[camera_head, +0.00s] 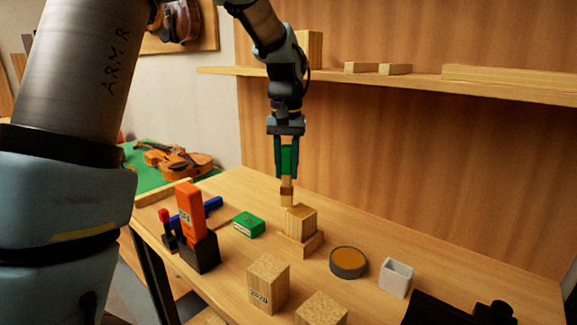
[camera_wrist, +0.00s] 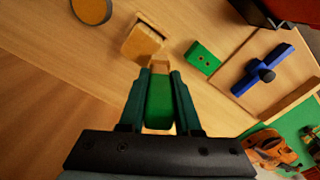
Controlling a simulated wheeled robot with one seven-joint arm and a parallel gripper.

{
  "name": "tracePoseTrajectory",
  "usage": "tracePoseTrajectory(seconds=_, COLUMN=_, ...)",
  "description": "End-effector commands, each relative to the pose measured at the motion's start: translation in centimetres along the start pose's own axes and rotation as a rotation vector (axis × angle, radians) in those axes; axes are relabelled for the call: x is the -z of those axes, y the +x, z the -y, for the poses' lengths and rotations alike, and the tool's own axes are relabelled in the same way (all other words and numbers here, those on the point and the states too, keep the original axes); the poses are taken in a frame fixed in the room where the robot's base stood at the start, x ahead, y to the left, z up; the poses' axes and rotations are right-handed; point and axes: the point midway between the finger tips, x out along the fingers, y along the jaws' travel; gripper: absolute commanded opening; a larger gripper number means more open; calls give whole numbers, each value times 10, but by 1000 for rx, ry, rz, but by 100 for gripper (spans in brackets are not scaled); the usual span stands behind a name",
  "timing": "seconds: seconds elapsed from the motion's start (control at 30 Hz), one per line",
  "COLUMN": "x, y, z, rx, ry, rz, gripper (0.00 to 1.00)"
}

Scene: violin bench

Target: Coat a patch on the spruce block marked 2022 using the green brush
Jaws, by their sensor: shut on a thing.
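My gripper (camera_head: 287,172) is shut on the green brush (camera_head: 288,158), which hangs upright, bristle end down. The brush's green handle also shows between the fingers in the wrist view (camera_wrist: 158,105). Its tip is at the back left top edge of a pale wooden block (camera_head: 301,221) on a low wooden stand (camera_head: 313,243); I cannot tell whether it touches. No number shows on this block. A second block (camera_head: 268,283) in front has a dark label too small to read surely. A third block (camera_head: 321,309) is cut off at the lower edge. A round dark tin (camera_head: 348,262) holds amber stuff.
A white cup (camera_head: 396,278) stands right of the tin. At left are a green box (camera_head: 249,225), a blue tool (camera_wrist: 260,76) and an orange piece (camera_head: 189,208) in a black holder (camera_head: 201,252). A shelf (camera_head: 430,86) runs behind; a violin (camera_head: 178,160) lies at back left.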

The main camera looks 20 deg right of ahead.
Motion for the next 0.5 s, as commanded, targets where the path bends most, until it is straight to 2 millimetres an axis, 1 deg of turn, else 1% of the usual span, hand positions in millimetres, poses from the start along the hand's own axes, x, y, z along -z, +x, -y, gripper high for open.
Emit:
tracePoseTrajectory(seconds=0.03, x=1, y=-15, z=0, rx=-1, ry=1, rz=-3, gripper=0)
tracePoseTrajectory(seconds=0.07, x=1, y=-23, z=0, rx=-1, ry=1, rz=-4, gripper=0)
tracePoseTrajectory(seconds=0.5, x=5, y=-61, z=4, rx=0, ry=0, rz=0, gripper=0)
